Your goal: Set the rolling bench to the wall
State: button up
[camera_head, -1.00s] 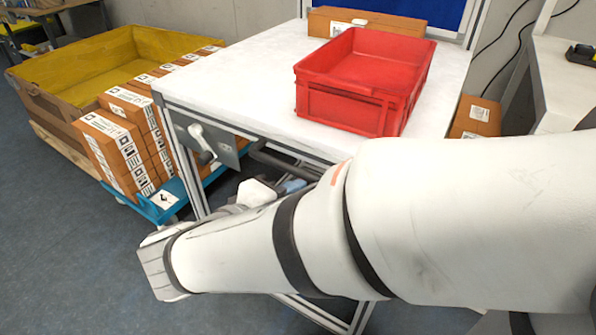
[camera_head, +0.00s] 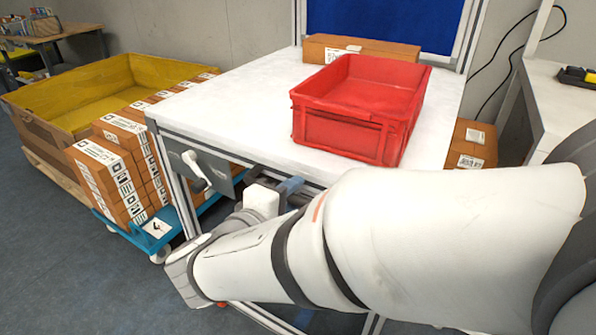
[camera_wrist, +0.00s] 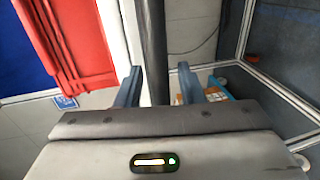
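The rolling bench (camera_head: 232,92) has a white top, a metal frame and a blue back panel (camera_head: 385,22). It stands in front of me, its back end toward the grey wall. A dark bar (camera_wrist: 152,45), seemingly the bench's push handle, runs between the two blue fingers of my gripper (camera_wrist: 160,69) in the wrist view. The fingers are apart, with a visible gap on the right of the bar. In the head view my gripper (camera_head: 290,186) is below the bench's front edge, mostly hidden behind my wrist and forearm.
A red crate (camera_head: 345,135) and a long cardboard box (camera_head: 360,50) sit on the bench. At left, a blue trolley (camera_head: 150,232) carries stacked cartons beside a yellow-lined bin (camera_head: 110,85). A white table (camera_head: 565,105) and another carton (camera_head: 470,145) stand at right. Floor is clear at lower left.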

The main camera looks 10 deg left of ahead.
jog(key=shift+c, duration=0.3)
grip_shut()
jog(key=shift+a, duration=0.15)
jog(key=shift+w, duration=0.15)
